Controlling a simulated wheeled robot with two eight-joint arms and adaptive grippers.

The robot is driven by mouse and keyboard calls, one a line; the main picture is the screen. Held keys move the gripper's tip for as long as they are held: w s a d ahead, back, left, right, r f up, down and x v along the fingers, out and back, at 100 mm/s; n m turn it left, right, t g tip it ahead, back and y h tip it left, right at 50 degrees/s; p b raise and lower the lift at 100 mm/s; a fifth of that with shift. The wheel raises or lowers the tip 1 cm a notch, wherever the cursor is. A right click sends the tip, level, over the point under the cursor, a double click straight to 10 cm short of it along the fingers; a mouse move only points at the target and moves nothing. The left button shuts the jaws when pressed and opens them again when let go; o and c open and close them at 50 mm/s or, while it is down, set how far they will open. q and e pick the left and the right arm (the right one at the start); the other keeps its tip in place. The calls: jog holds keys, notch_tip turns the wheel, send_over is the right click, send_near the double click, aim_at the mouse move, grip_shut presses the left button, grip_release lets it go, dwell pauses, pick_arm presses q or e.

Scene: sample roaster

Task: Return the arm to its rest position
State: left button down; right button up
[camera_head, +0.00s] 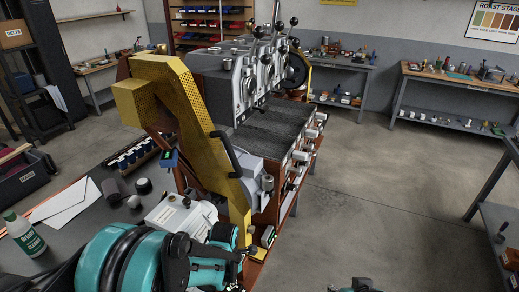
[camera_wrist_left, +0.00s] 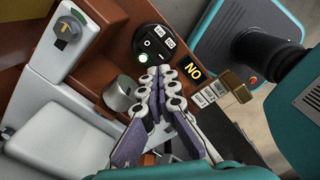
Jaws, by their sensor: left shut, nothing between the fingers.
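My left arm comes in from the lower left of the head view, teal and black. My left gripper (camera_head: 240,252) is at its end, low beside the sample roaster's front corner. The roaster (camera_head: 262,125) has a dark top, a yellow perforated guard (camera_head: 165,85) and several levers. In the left wrist view, the left gripper's fingertips (camera_wrist_left: 160,72) are together and empty. They lie in front of or close by a round black switch panel (camera_wrist_left: 152,42) with a green-lit button; contact cannot be told.
A silver knob (camera_wrist_left: 122,94) and a rotary switch (camera_wrist_left: 68,28) are near the fingers. Workbenches (camera_head: 455,82) line the back wall. The floor right of the roaster is clear.

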pick_arm(q)
jog(key=s+a+r+m+t, duration=0.2)
jog(key=s+r+m, duration=0.3)
jog(key=r+m, duration=0.4)
jog(key=s+a+r+m+t, duration=0.2)
jog(key=s+r+m+t, duration=0.3)
jog(key=r+m, duration=0.5)
jog(key=m, duration=0.7)
jog(key=shift+s+a, duration=0.15)
jog(key=shift+a, duration=0.2)
